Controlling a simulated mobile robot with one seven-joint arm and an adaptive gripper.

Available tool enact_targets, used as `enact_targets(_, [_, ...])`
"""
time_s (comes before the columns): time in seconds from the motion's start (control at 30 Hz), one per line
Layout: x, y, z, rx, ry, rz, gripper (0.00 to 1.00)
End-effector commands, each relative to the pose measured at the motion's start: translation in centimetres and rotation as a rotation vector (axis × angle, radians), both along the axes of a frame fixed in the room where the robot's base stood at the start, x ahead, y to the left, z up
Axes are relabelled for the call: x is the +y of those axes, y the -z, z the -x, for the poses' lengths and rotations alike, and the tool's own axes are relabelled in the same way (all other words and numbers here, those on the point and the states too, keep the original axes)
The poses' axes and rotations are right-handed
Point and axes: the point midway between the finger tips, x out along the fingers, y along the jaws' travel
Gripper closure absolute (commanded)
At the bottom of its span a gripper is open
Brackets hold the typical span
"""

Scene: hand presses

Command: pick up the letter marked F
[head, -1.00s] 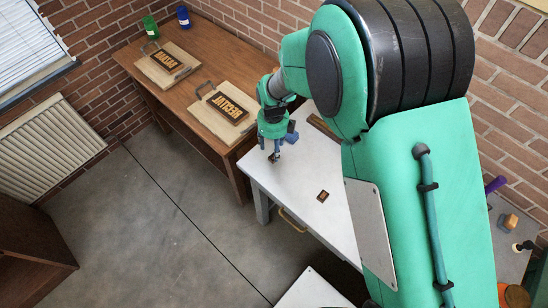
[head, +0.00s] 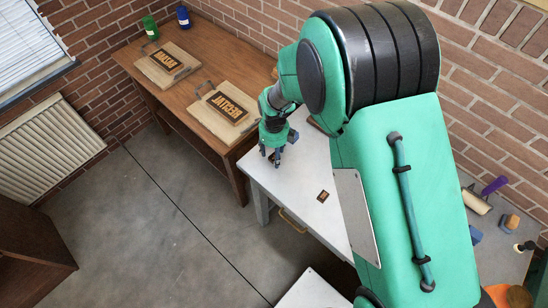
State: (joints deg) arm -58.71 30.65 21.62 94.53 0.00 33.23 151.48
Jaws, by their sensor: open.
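My gripper (head: 270,162) is open over the left end of the pale grey table (head: 300,172), fingers pointing down. A small dark block (head: 273,159) shows between and just behind its fingers, mostly hidden; I cannot read any letter on it. I cannot tell whether the fingers touch it. Another small dark block with an orange-brown mark (head: 323,196) lies in the open on the same table, to the right and nearer; its mark is too small to read.
A brown wooden desk (head: 160,95) stands at the back left with two boards of mirrored lettering (head: 167,60) (head: 226,105), a green jar (head: 151,27) and a blue jar (head: 184,17). My arm covers much of the grey table's right side. Rollers (head: 495,185) lie far right.

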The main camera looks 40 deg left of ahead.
Motion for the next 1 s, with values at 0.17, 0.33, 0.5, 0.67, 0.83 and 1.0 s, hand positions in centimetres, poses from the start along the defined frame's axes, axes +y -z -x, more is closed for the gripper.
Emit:
enact_targets(0.17, [0.01, -0.04, -0.01, 0.0, 0.0, 0.0, 0.47])
enact_targets(0.33, [0.0, -0.05, -0.01, 0.0, 0.0, 0.0, 0.47])
enact_targets(0.5, [0.01, -0.05, -0.01, 0.0, 0.0, 0.0, 0.67])
enact_targets(0.67, [0.01, -0.05, -0.01, 0.0, 0.0, 0.0, 0.86])
enact_targets(0.83, [0.01, -0.05, -0.01, 0.0, 0.0, 0.0, 0.86])
enact_targets(1.0, [0.02, -0.19, -0.01, 0.0, 0.0, -0.001, 0.86])
